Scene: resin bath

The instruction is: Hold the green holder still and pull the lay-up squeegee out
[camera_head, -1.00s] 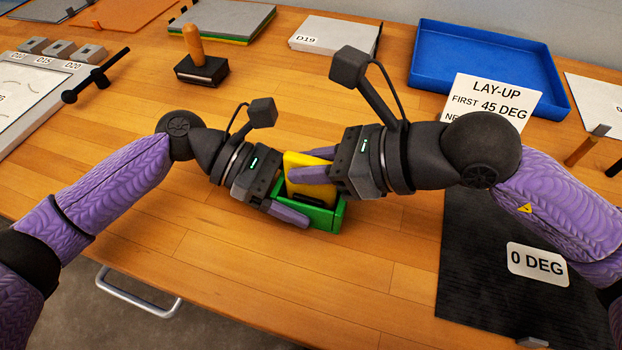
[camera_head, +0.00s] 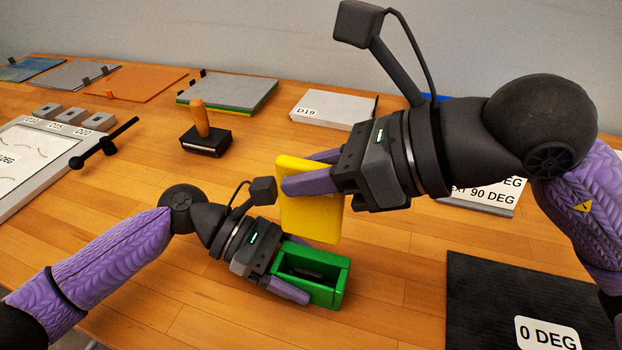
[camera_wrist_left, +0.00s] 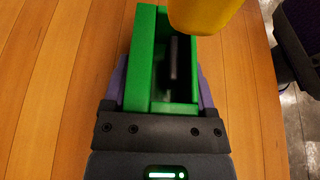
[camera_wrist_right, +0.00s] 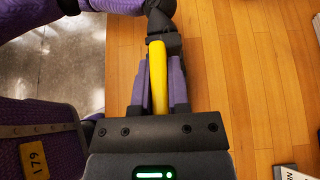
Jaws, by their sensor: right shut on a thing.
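The yellow lay-up squeegee (camera_head: 312,218) is clear of the green holder (camera_head: 330,292) and hangs upright above it. My right gripper (camera_head: 300,172) is shut on the squeegee's upper part; the right wrist view shows its yellow edge (camera_wrist_right: 157,85) between the fingers. The holder sits on the table, its open top facing up, with a dark piece visible inside.
A black stamp-like tool with a wooden handle (camera_head: 204,142) stands behind. The D19 block (camera_head: 333,108) and a green-edged stack of plates (camera_head: 228,92) lie at the back. A black 0 DEG sheet (camera_head: 480,290) lies at right.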

